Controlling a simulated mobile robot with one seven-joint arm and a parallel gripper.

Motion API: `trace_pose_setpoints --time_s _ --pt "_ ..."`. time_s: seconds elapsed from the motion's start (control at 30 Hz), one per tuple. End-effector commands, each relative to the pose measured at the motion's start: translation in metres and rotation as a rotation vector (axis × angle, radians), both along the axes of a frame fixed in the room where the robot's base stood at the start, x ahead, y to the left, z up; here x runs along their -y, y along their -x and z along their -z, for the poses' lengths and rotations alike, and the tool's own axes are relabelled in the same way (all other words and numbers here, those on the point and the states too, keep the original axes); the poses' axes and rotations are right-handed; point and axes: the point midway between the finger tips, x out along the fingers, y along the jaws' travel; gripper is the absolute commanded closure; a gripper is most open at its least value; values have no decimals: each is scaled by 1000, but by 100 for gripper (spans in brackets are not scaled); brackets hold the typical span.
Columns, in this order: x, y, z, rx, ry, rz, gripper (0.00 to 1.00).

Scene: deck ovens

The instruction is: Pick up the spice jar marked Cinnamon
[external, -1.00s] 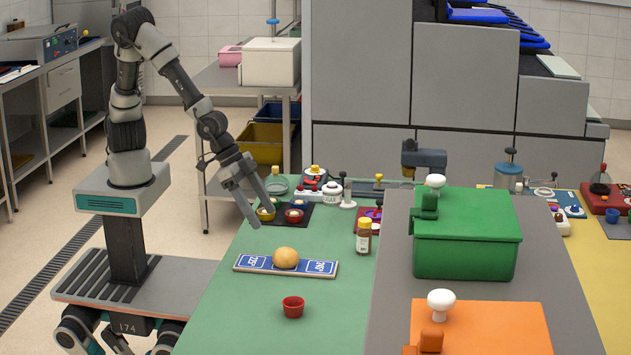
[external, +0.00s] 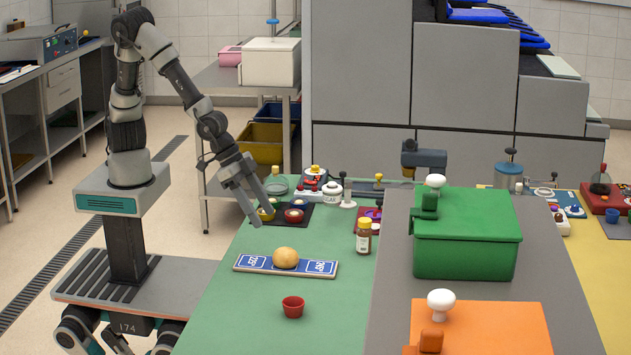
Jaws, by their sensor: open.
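A small spice jar (external: 363,238) with a yellow cap and a pale label stands upright on the green table top, right of the blue board and close to the grey surface. Its label is too small to read, so I cannot tell whether it says Cinnamon. My gripper (external: 263,212) is open and empty, pointing down above the table's left edge, beside the dark mat with small bowls. It is well to the left of the jar and apart from it.
A blue board (external: 318,268) with a round bun (external: 286,258) lies left of the jar. A red cup (external: 293,307) stands in front. A dark mat (external: 300,222) holds small bowls. A green box (external: 468,245) and an orange box (external: 495,325) stand to the right. The front green area is mostly clear.

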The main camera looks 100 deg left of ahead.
Motion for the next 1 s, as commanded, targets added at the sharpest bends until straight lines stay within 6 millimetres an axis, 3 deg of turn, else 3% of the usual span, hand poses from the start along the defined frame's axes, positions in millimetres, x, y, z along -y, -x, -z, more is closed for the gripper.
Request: trace_pose_setpoints --time_s 0.23,0.33,0.43,0.53,0.7,0.83,1.0 --pt "0 0 0 0 0 0 45" --pt "-1 -10 -2 -2 -1 -1 45" --pt "-6 -41 -8 -11 -7 2 45" --pt "-21 -88 -19 -32 -15 10 45" --pt "-65 -159 -40 -83 -23 28 45" --pt "-102 -192 -56 -110 -22 35 45" --pt "-125 -208 -64 -127 -20 40 45"
